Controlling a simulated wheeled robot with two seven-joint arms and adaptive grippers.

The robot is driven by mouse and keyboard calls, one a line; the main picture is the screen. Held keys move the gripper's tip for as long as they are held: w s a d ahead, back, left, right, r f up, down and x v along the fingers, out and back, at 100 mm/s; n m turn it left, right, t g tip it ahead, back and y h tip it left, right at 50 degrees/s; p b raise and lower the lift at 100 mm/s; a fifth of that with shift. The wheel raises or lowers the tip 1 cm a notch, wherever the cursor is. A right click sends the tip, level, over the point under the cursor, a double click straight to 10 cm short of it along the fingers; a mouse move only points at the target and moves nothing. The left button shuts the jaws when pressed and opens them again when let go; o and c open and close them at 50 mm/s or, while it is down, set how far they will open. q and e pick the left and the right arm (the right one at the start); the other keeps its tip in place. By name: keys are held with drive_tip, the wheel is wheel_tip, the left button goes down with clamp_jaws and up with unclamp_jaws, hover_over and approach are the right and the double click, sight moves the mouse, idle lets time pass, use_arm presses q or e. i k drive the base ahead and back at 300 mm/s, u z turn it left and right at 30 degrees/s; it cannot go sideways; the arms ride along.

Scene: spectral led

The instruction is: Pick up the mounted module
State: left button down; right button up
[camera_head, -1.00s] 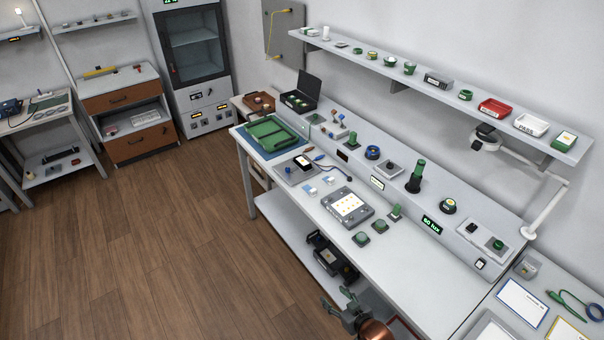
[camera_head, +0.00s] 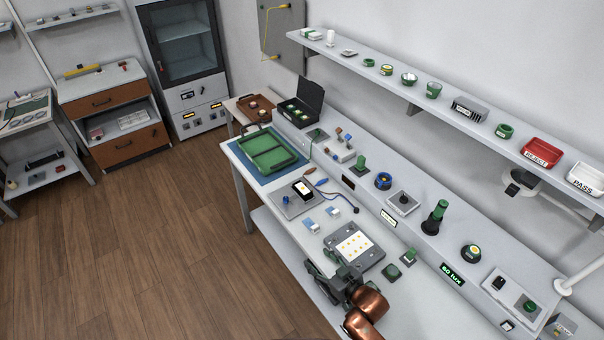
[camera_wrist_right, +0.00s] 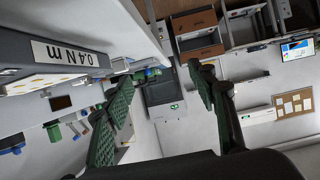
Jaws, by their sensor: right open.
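The mounted module is a white plate with yellow dots (camera_head: 354,245), set in a grey fixture (camera_head: 371,260) near the front edge of the bench. In the right wrist view, the fixture (camera_wrist_right: 75,53) shows at the upper left with a "0.4 Nm" label, and part of the dotted plate (camera_wrist_right: 22,85) shows beneath it. My right gripper (camera_head: 320,276) is beside the fixture's front-left side, near the bench edge. Its green-padded fingers are apart and empty in the right wrist view (camera_wrist_right: 163,82). My left gripper is in neither view.
A raised ledge with a dark green post (camera_head: 434,217) runs behind. A green tray (camera_head: 268,150) is farther left.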

sight(299, 186)
drive_tip(key=i, duration=0.95)
